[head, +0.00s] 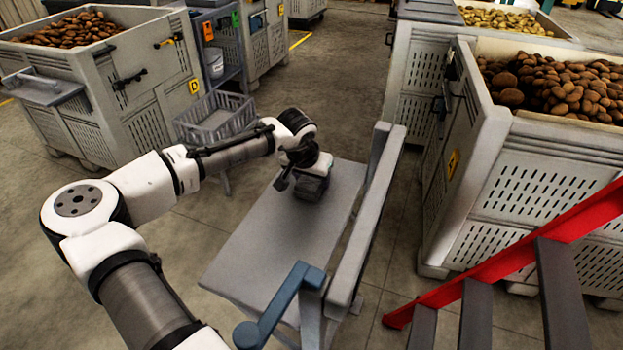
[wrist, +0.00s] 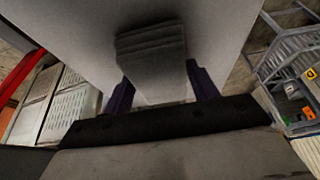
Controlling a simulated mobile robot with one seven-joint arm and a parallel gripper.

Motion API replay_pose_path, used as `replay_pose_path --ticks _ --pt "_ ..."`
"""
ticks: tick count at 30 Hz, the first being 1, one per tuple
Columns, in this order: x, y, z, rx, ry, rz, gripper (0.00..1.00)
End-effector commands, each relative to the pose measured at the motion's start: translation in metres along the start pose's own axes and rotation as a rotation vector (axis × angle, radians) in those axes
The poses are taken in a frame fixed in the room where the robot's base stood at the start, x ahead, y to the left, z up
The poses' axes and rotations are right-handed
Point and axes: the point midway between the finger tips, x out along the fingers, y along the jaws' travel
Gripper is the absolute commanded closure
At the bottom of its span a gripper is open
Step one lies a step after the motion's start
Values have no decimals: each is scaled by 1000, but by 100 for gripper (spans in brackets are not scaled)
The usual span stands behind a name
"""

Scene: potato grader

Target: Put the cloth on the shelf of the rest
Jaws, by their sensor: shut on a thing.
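My gripper (head: 300,178) is over the far end of the grey flat shelf (head: 265,245) of the rest. In the wrist view, the two dark fingers of my gripper (wrist: 162,84) are shut on a grey folded cloth (wrist: 150,50), one on each side. The cloth also shows as a dark bundle under my gripper in the head view (head: 311,190). The pale shelf (wrist: 225,35) fills the background behind the cloth in the wrist view. I cannot tell whether the cloth touches the shelf.
A long grey bar (head: 368,220) runs along the right side of the shelf, and a blue handle (head: 280,303) stands at its near end. A wire basket (head: 215,118) is beyond it. Potato crates (head: 540,190) and a red stair rail (head: 520,258) are at right. The near shelf is bare.

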Motion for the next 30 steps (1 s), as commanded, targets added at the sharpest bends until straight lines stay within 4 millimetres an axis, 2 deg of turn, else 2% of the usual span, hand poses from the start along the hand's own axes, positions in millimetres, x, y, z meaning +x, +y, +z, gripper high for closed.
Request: replay_pose_path --ticks 3,4,9,17,21,26,30 --pt "4 0 2 0 -1 1 64" --pt "4 0 2 0 -1 1 40" --pt "3 0 1 0 -1 0 20" --pt "3 0 1 0 0 0 20" --pt "-4 0 0 0 1 0 20" --pt "-33 0 1 0 2 0 20" --pt "-65 0 0 0 3 1 20"
